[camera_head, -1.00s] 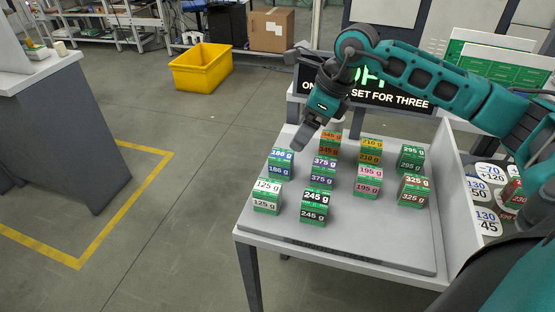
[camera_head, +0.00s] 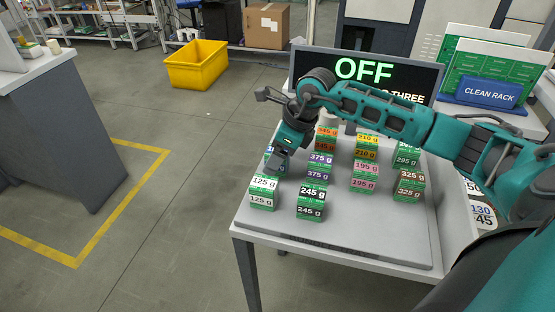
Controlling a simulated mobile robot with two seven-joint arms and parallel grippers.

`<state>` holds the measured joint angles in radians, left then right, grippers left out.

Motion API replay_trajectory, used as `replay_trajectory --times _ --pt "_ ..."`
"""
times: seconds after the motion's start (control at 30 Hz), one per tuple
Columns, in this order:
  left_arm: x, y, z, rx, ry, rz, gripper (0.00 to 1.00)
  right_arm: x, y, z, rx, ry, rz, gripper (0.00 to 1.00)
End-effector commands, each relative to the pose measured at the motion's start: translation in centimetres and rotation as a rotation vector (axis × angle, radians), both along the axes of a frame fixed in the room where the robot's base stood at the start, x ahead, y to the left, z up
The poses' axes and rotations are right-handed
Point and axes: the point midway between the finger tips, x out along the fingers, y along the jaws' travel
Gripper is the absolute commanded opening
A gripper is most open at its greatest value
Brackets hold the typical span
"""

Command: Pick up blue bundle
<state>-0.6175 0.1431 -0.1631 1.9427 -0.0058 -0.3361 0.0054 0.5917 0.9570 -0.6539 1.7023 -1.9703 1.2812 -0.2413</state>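The blue bundle (camera_head: 267,154), labelled 186 g in the earlier frame, stands at the left of the grey table, behind the white 125 g bundle (camera_head: 262,192). Only a sliver of it shows; my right gripper covers most of it. My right gripper (camera_head: 277,160) points down over the blue bundle. Its fingers are too small and overlapped to tell whether they are open, shut or touching the bundle. My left gripper is not in view.
Close by stand the purple 375 g bundle (camera_head: 319,166), the black-labelled 245 g bundle (camera_head: 311,202) and the orange 345 g bundle (camera_head: 325,139). A display (camera_head: 365,72) reading OFF stands behind the table. The table's left edge is near.

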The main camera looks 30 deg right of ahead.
Motion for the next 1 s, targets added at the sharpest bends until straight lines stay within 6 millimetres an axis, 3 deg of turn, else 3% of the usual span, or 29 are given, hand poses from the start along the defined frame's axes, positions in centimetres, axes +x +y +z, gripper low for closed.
replay_trajectory --times 0.07,0.7,1.0 --pt "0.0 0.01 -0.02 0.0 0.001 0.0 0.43 -0.01 -0.01 0.03 0.0 0.0 0.0 0.74" --pt "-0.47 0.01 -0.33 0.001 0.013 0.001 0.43 -0.01 -0.03 0.09 0.0 0.0 0.0 0.12" --pt "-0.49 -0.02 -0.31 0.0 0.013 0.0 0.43 0.06 -0.03 0.37 0.0 -0.004 0.0 0.11"
